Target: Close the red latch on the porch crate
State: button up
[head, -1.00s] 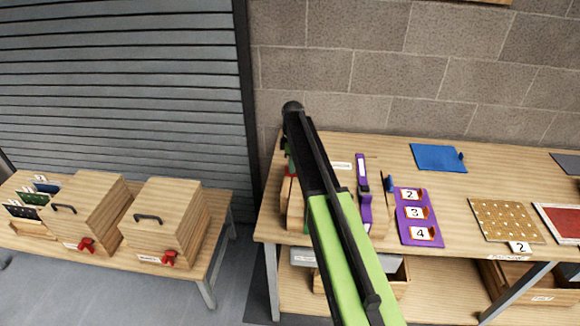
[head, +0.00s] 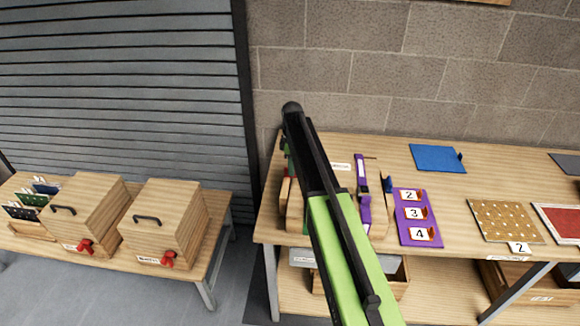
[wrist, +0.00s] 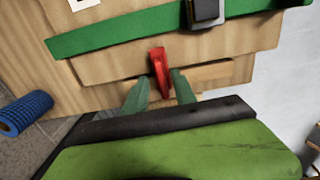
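In the wrist view, the red latch (wrist: 159,70) stands nearly upright on the front of a wooden crate (wrist: 110,68), its lower end over a wooden ledge. My gripper (wrist: 160,86) has its two green fingers apart, one on each side of the latch's lower end. Small gaps seem to show, and I cannot tell if a finger touches it. In the head view, my arm hides my gripper and most of the wooden thing behind it (head: 295,208). No porch label is readable.
A green strap (wrist: 130,37) with a dark buckle (wrist: 205,12) crosses the crate above the latch. A blue ribbed cylinder (wrist: 25,112) is at the left. In the head view, two lidded wooden boxes (head: 170,215) (head: 88,208) with red latches stand on the left table.

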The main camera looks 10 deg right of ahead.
notch_tip(320, 180, up, 18)
jog(key=p, duration=1.7)
jog(key=shift+f, duration=0.25)
jog(key=shift+s, duration=0.1)
jog(key=s+a+m, duration=0.3)
jog(key=s+m, duration=1.1)
jog(key=s, duration=1.3)
notch_tip(320, 180, down, 25)
jog(key=s+b, duration=0.2)
jog(key=b, duration=2.2)
jog(key=shift+s+r+m, duration=0.15)
jog(key=shift+s+m, duration=0.1)
jog(key=shift+m, duration=0.05)
jog(key=shift+o, duration=0.4)
